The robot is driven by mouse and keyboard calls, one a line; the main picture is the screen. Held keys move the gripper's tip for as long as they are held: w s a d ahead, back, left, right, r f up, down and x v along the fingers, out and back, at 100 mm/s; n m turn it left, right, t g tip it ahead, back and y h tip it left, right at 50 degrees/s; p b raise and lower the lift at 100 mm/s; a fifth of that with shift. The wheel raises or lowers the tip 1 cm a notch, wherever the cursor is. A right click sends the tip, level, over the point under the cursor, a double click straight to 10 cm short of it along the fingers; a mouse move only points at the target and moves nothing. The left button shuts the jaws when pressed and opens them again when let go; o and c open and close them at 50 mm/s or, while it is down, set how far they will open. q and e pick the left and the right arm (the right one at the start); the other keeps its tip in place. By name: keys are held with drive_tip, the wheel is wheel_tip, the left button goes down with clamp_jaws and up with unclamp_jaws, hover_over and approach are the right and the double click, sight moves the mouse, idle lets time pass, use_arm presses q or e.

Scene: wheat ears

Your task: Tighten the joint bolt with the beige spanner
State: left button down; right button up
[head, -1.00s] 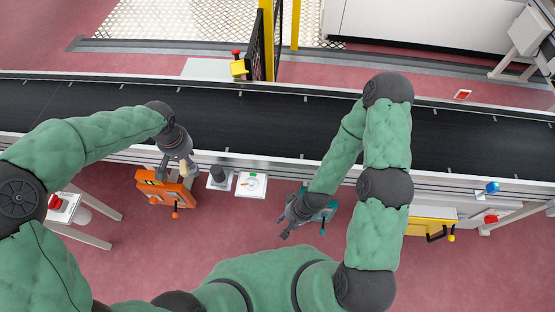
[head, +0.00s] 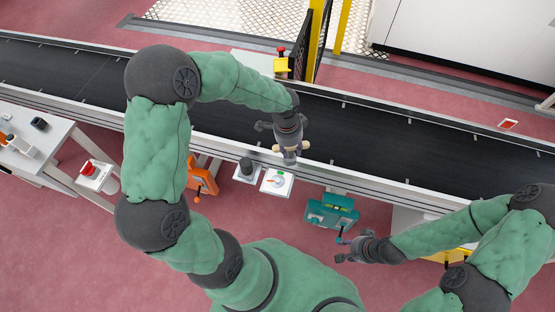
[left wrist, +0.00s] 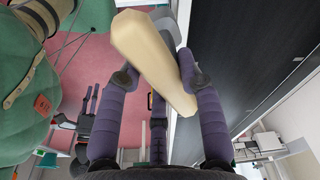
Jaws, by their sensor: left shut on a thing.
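The beige spanner (left wrist: 152,58) fills the upper middle of the left wrist view, between the purple fingers of my left gripper (left wrist: 160,85). In the head view my left gripper (head: 290,158) is shut on the beige spanner (head: 304,146), over the conveyor's near edge, just above a white plate with a dial (head: 277,182). My right gripper (head: 345,252) is beside the lower handle of a teal box (head: 331,211); its finger opening is too small to judge. I cannot pick out the joint bolt.
The black conveyor (head: 400,140) crosses the view behind the boxes. A dark knob on a white plate (head: 246,168) and an orange box (head: 203,176) are left of the dial plate. A red button box (head: 95,174) stands further left. Red floor lies in front.

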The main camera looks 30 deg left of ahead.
use_arm(q)
drive_tip(key=s+a+f+m+g, duration=0.1)
drive_tip(key=s+a+f+m, duration=0.2)
drive_tip(key=m, duration=0.8)
drive_tip(key=shift+s+f, duration=0.55)
drive_tip(key=shift+f, duration=0.25)
drive_tip(key=shift+a+p, duration=0.1)
drive_tip(key=shift+p, duration=0.2)
wheel_tip(320, 180, down, 6)
drive_tip(key=b, duration=0.3)
drive_tip(key=shift+b, duration=0.4)
drive_tip(key=shift+r+p, duration=0.1)
drive_tip(key=shift+p, duration=0.3)
drive_tip(key=shift+f+b, duration=0.85)
drive_tip(key=shift+f, duration=0.4)
idle(0.3)
